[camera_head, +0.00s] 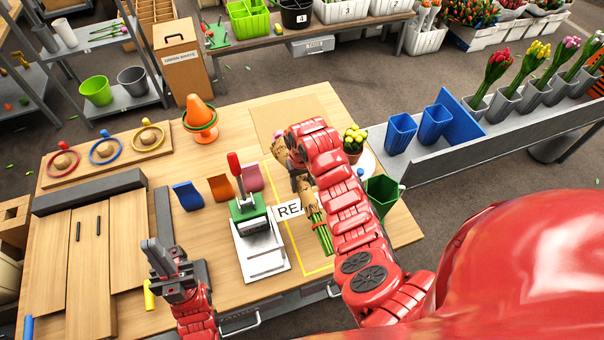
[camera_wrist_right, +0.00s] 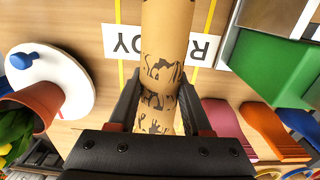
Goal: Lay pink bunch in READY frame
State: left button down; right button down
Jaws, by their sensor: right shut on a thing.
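My right gripper (camera_wrist_right: 158,103) is shut on a bunch wrapped in brown paper with a black pattern (camera_wrist_right: 166,32). Its green stems (camera_head: 323,238) show below my right arm in the head view. The bunch lies over the READY label (camera_head: 289,209), between the yellow lines of the READY frame (camera_head: 318,271). I cannot tell whether it touches the table. My left gripper (camera_head: 166,252) is empty and looks open, near the table's front.
A green and silver press with a red handle (camera_head: 262,250) stands left of the frame. A potted yellow plant (camera_head: 354,138) on a white disc and a green container (camera_head: 381,194) stand right of my arm. Blue, orange and pink holders (camera_head: 221,188) stand behind the press.

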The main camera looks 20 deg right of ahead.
jog(key=shift+f+b, duration=0.5)
jog(key=shift+f, duration=0.25)
jog(key=shift+f+b, duration=1.2)
jog(key=shift+f, duration=1.05)
jog(key=shift+c, duration=1.3)
grip_release()
jog(key=shift+r, duration=0.1)
